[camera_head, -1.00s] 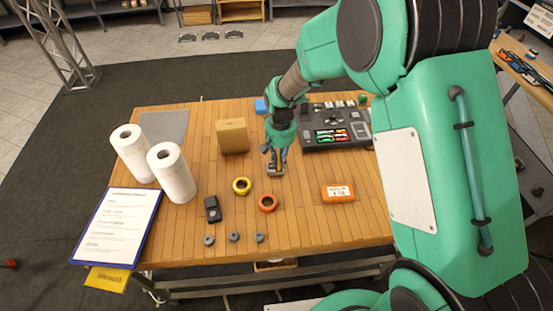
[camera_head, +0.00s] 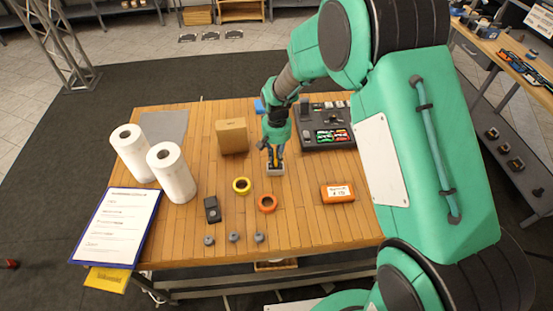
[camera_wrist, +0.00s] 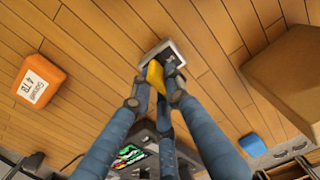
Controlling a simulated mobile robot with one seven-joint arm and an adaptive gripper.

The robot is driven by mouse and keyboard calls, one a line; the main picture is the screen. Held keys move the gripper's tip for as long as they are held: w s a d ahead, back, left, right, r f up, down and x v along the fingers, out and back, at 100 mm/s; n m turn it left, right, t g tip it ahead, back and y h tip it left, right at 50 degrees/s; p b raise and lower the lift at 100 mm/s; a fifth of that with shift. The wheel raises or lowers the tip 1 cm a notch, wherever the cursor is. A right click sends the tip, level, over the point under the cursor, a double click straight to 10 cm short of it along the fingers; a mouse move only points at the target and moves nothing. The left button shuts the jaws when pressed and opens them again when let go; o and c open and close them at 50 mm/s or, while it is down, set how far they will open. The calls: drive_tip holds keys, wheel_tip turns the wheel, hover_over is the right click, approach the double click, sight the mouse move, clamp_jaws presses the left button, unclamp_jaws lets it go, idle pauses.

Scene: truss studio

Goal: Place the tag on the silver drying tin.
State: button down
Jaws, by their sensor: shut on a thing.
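The silver tin (camera_head: 275,172) is a small, shallow rectangular tin near the middle of the wooden table. It also shows in the wrist view (camera_wrist: 178,49), just past my fingertips, with a dark inside. My gripper (camera_head: 274,160) points down at the tin. In the wrist view my gripper (camera_wrist: 160,82) is shut on a small yellow tag (camera_wrist: 155,74). The tag's far end overlaps the tin's near edge in that view. I cannot tell whether the tag touches the tin. The fingers hide part of both.
A brown box (camera_head: 231,136) and paper rolls (camera_head: 172,172) stand left. A dark organiser (camera_head: 316,146) is behind right.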

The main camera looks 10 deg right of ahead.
drive_tip(key=shift+f, duration=0.55)
drive_tip(key=shift+f, duration=0.15)
drive_tip(key=c, duration=1.7)
unclamp_jaws()
wheel_tip(320, 180, up, 12)
drive_tip(key=shift+r+p, duration=0.15)
drive_tip(key=shift+p, duration=0.2)
drive_tip(key=shift+r, duration=0.1)
